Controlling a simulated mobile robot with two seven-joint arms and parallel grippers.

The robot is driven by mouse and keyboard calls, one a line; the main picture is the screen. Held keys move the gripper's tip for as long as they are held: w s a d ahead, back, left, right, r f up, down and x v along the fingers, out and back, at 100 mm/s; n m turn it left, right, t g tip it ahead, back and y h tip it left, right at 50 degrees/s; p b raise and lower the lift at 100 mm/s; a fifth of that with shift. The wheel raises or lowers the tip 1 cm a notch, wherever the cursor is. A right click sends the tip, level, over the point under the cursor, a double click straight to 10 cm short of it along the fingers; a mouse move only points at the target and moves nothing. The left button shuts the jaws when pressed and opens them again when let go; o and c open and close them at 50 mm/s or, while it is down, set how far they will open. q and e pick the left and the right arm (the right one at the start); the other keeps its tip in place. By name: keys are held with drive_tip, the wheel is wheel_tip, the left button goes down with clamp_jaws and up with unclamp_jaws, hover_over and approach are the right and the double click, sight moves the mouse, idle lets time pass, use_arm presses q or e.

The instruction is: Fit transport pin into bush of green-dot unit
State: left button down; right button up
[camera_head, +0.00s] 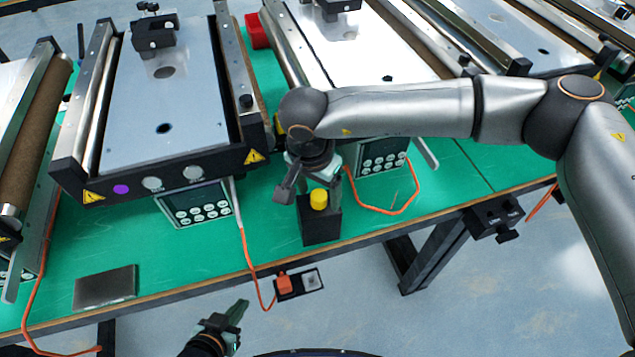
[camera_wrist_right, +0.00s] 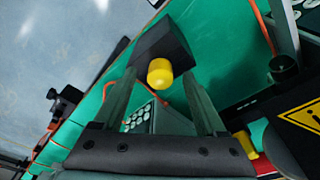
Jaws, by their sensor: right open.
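The transport pin shows as a yellow knob (camera_head: 318,198) on top of a black block (camera_head: 320,225) near the table's front edge. In the right wrist view the yellow knob (camera_wrist_right: 159,72) lies between and beyond the fingertips, against the black block (camera_wrist_right: 165,42). My right gripper (camera_head: 308,178) is open and empty, just above and behind the knob, pointing down. Its two fingers (camera_wrist_right: 158,85) are apart, one on each side. My left gripper (camera_head: 232,318) is off the table's front edge, low in the picture; its finger gap is unclear. I see no green dot.
A conveyor unit with a purple dot (camera_head: 120,189) stands at left, with a keypad (camera_head: 198,205) below. Another unit (camera_head: 330,55) is partly hidden by my right arm. Orange cables (camera_head: 400,208) cross the table. A grey plate (camera_head: 105,287) lies at front left.

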clamp_jaws()
idle(0.6)
drive_tip(key=shift+r, duration=0.15)
drive_tip(key=shift+r+p, duration=1.65)
drive_tip(key=shift+r, duration=4.55)
drive_tip(key=shift+d, duration=0.1)
